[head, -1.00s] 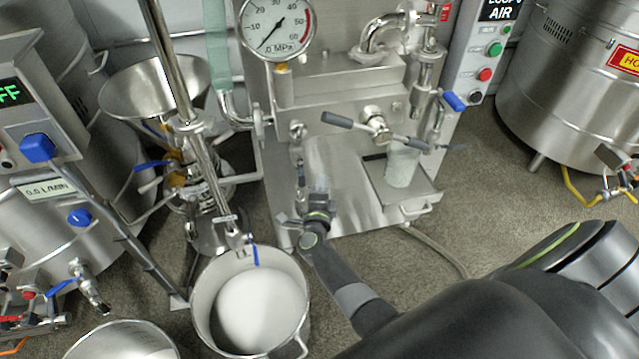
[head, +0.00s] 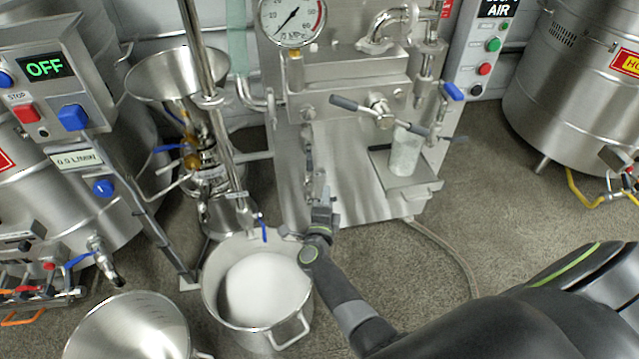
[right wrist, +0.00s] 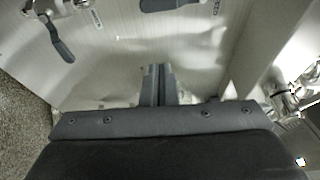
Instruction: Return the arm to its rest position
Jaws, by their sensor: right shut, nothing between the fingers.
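My right arm comes in from the lower right of the head view. Its gripper (head: 322,198) is in front of the steel machine's lower front panel (head: 352,170), just above and behind the rim of a pot of white liquid. In the right wrist view the two fingers (right wrist: 158,86) are together, with nothing between them. They point toward the steel panel. I cannot tell how far they are from it. My left gripper is out of view.
The pot of white liquid (head: 218,308) stands below the gripper, with an empty pot (head: 85,340) to its left. A glass beaker (head: 404,152) stands on a small shelf (head: 432,183). A lever handle (head: 368,109) juts out above.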

